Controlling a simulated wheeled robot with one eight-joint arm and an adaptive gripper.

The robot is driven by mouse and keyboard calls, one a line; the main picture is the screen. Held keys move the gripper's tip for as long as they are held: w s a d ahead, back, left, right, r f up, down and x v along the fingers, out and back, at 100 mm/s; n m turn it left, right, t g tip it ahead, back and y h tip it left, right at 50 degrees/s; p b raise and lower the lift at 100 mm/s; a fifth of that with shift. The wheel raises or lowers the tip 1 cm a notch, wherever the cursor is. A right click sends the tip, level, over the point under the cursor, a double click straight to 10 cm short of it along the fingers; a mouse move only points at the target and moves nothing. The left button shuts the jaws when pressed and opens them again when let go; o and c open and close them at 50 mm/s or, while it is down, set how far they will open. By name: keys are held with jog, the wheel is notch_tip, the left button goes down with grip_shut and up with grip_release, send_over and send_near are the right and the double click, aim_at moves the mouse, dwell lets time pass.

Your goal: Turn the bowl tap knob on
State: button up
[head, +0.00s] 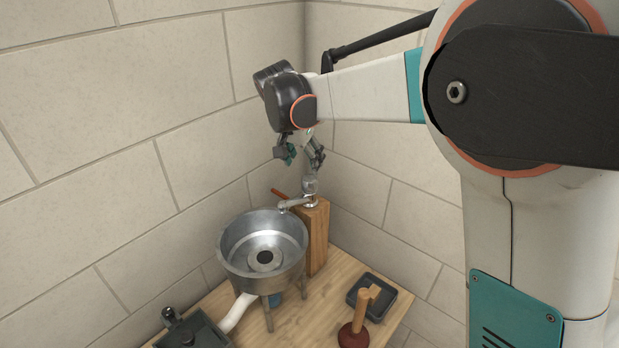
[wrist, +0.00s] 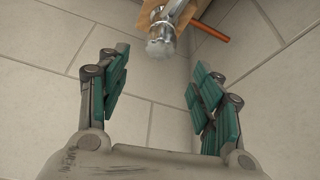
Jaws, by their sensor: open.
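The metal bowl (head: 235,262) stands on legs on the wooden table. Its silver tap (head: 296,202) sits on top of a wooden post (head: 318,240) behind the bowl, with the spout over the bowl's rim. The round, pale silver knob (head: 310,184) is on top of the tap; in the wrist view the knob (wrist: 160,48) shows at the top, near the middle. My gripper (head: 301,156) is open and empty above the knob, pointing down. In the wrist view its teal-padded fingers (wrist: 154,68) are spread to either side below the knob, apart from it.
An orange-red rod (head: 279,193) sticks out beside the tap; it also shows in the wrist view (wrist: 210,31). A plunger (head: 355,330), a dark tray (head: 400,302) and a dark box (head: 195,330) are on the table. Block walls meet in a corner close behind the tap.

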aim_at(310, 177)
jog(key=b+x, duration=0.1)
jog(key=x, duration=0.8)
jog(key=shift+f, duration=0.25)
jog(key=c, duration=1.1)
